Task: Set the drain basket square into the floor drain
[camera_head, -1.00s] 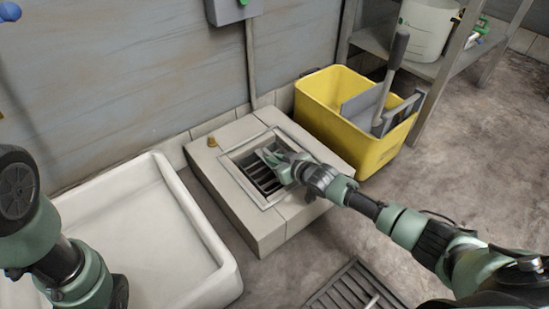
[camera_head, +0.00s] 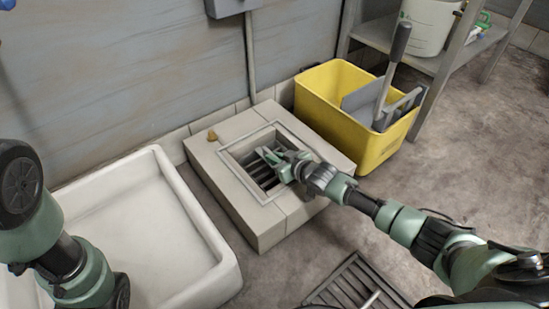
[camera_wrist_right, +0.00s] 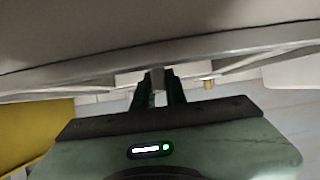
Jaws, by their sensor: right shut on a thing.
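The floor drain (camera_head: 231,167) is a square framed opening in a raised, pale tiled block. The drain basket (camera_head: 262,177) shows as dark slats inside this opening; my right gripper hides part of it. I cannot tell whether it sits level or touches the bottom. My right gripper (camera_head: 268,154) reaches in from the right over the opening, with its fingers at the basket. In the right wrist view its fingers (camera_wrist_right: 160,78) are closed on a narrow grey piece, which I take as part of the basket. My left arm shows at the left, but its gripper is out of view.
A white basin (camera_head: 150,215) stands left of the block. A yellow bucket (camera_head: 325,110) stands close behind it on the right. A dark floor grate (camera_head: 345,290) lies in front; a metal shelf (camera_head: 440,60) stands back right.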

